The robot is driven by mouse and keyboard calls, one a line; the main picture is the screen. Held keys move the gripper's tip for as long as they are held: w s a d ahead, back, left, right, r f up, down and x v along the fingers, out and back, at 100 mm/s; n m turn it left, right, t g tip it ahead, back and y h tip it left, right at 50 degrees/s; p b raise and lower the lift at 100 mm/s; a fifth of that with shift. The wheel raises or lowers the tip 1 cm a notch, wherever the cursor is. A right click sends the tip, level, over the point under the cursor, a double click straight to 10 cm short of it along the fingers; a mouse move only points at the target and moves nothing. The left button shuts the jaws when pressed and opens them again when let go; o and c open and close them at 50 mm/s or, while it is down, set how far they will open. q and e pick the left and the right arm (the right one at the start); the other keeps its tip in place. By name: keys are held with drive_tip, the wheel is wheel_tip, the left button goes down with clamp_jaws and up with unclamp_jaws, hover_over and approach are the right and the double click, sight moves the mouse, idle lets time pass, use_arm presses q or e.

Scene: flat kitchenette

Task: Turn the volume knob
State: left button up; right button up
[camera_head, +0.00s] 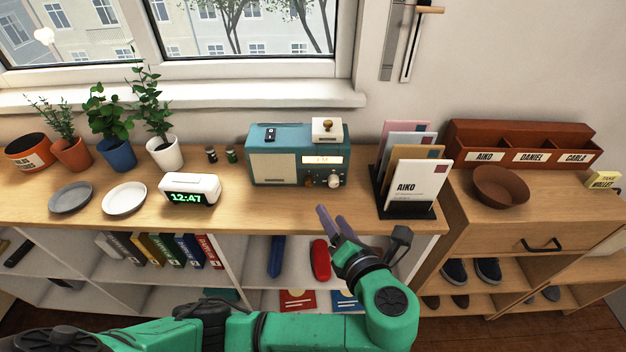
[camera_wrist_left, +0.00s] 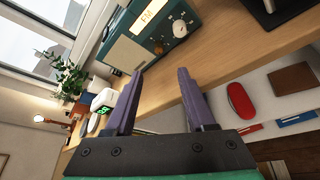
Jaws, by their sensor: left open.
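The teal radio (camera_head: 262,136) stands on the wooden counter below the window, with a lit dial and a cream speaker front. A pale round knob (camera_head: 334,181) is at the lower right of its front, with a smaller dark one (camera_head: 309,181) to its left. In the left wrist view the radio (camera_wrist_left: 118,22) is at the top, its pale knob (camera_wrist_left: 180,28) beyond the fingertips. My left gripper (camera_head: 332,214) is open and empty in front of the counter edge, apart from the radio. Which knob is for volume cannot be read. My right gripper is out of view.
A card holder (camera_head: 409,212) stands right of the radio on the counter (camera_head: 270,207). A digital clock (camera_head: 190,189) and plates are to its left. A small white box (camera_head: 328,130) sits on the radio. The counter directly before the radio is clear.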

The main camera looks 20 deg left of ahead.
sight(311, 184)
use_arm(q)
drive_tip(key=x, duration=1.4)
drive_tip(key=shift+w+a, duration=0.15)
drive_tip(key=shift+a, duration=0.05)
clamp_jaws()
